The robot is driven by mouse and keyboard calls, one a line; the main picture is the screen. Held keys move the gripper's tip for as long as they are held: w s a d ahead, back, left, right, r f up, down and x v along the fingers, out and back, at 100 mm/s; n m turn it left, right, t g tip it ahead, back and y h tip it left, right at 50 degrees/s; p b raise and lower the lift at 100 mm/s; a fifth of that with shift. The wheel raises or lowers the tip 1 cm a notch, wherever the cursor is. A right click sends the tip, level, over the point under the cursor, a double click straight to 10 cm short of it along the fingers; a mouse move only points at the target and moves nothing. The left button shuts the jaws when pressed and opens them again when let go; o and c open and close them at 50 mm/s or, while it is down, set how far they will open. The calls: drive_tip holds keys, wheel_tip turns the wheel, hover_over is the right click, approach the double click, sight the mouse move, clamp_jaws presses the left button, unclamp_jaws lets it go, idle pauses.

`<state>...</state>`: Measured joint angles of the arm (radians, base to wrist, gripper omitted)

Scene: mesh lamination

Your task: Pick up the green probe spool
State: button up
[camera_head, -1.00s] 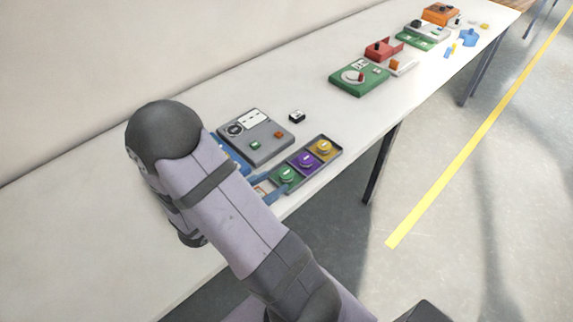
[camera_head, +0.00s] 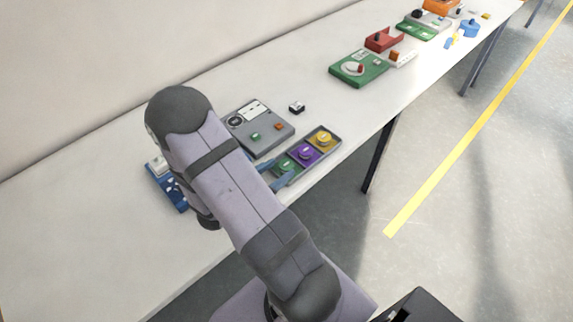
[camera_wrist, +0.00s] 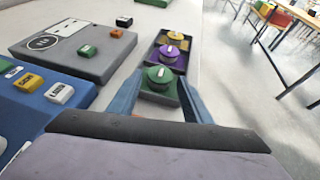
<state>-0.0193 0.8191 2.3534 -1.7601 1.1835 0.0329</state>
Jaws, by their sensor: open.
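The green probe spool (camera_wrist: 159,75) sits in the nearest green compartment of a three-part tray (camera_wrist: 148,97) in the wrist view. In the head view the spool (camera_head: 286,165) is partly hidden beside my arm. My gripper (camera_wrist: 157,90) is open, with one blue finger on each side of the green spool's compartment. No contact with the spool can be made out. In the head view the blue fingers (camera_head: 277,179) show at the green end of the tray. The purple spool (camera_wrist: 169,54) and the yellow spool (camera_wrist: 175,35) sit in the compartments behind.
A grey device (camera_head: 257,129) with small green and orange blocks stands left of the tray. A blue board (camera_wrist: 38,95) with labelled keys lies nearer. A small black-and-white block (camera_head: 297,107) and a green board (camera_head: 358,70) stand farther back. The table's edge runs close right of the tray.

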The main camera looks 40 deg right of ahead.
sight(282, 169)
drive_tip(key=shift+p+x, duration=0.3)
drive_tip(key=shift+x, duration=1.15)
drive_tip(key=c, duration=0.9)
drive_tip(key=shift+o, duration=0.2)
drive_tip(key=shift+r, duration=0.2)
wheel_tip(282, 169, up, 10)
drive_tip(key=shift+b, duration=0.45)
